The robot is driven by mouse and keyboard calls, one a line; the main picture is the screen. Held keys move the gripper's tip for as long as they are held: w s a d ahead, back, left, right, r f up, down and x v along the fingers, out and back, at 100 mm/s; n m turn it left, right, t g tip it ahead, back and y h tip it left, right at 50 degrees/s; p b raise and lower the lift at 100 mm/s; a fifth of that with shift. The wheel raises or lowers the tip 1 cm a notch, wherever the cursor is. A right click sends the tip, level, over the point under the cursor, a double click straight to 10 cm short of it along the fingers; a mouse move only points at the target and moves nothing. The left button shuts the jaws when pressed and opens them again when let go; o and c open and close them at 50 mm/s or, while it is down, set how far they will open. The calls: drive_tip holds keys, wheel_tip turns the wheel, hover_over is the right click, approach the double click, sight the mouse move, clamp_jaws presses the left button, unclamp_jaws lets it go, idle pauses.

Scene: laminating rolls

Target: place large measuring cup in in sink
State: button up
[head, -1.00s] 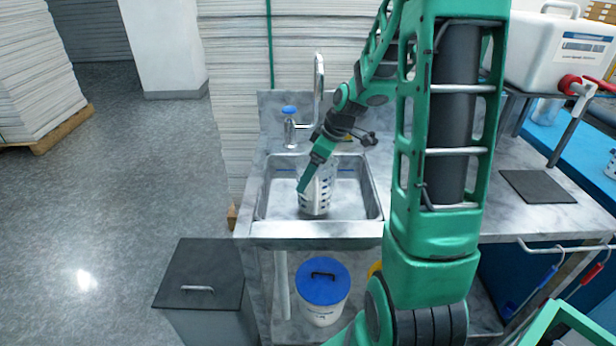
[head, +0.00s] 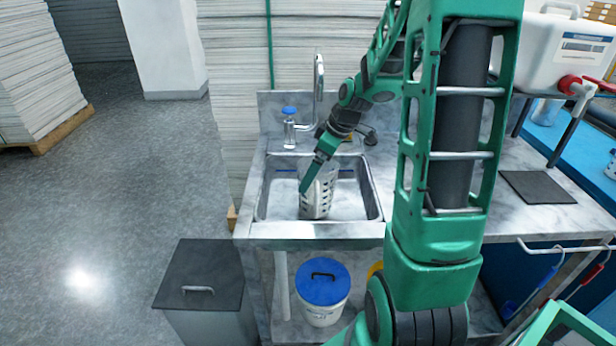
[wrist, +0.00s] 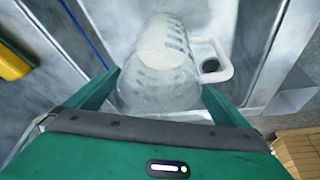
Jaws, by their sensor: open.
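The large measuring cup (head: 321,198) is clear with dark markings and stands in the metal sink (head: 280,214), seemingly on its floor. In the wrist view the cup (wrist: 160,65) lies between my two fingers, its white handle (wrist: 222,62) to the right. My gripper (head: 312,178) is open and points down into the sink at the cup. In the wrist view my gripper (wrist: 160,92) has its fingers apart on either side of the cup; I cannot tell whether either touches it. Part of the cup is hidden behind a finger.
A tap (head: 318,95) and a blue-capped bottle (head: 289,127) stand at the sink's back edge. A dark drain hole (wrist: 210,65) shows by the handle. Right of the sink, the counter holds a dark mat (head: 538,187). A blue-lidded bucket (head: 322,283) sits below.

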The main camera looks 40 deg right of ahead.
drive_tip(key=v, duration=0.9)
drive_tip(key=s+a+m+g+h, duration=0.1)
drive_tip(key=s+m, duration=0.5)
drive_tip(key=s, duration=0.7)
drive_tip(key=s+a+f+m+g+h, duration=0.1)
drive_tip(key=s+a+m+g, duration=0.1)
drive_tip(key=s+m, duration=0.5)
drive_tip(key=s+a, duration=0.1)
drive_tip(key=s, duration=0.4)
drive_tip(key=shift+s+a+f+g, duration=0.2)
drive_tip(key=shift+s+a+g, duration=0.1)
drive_tip(key=shift+s+a, duration=0.1)
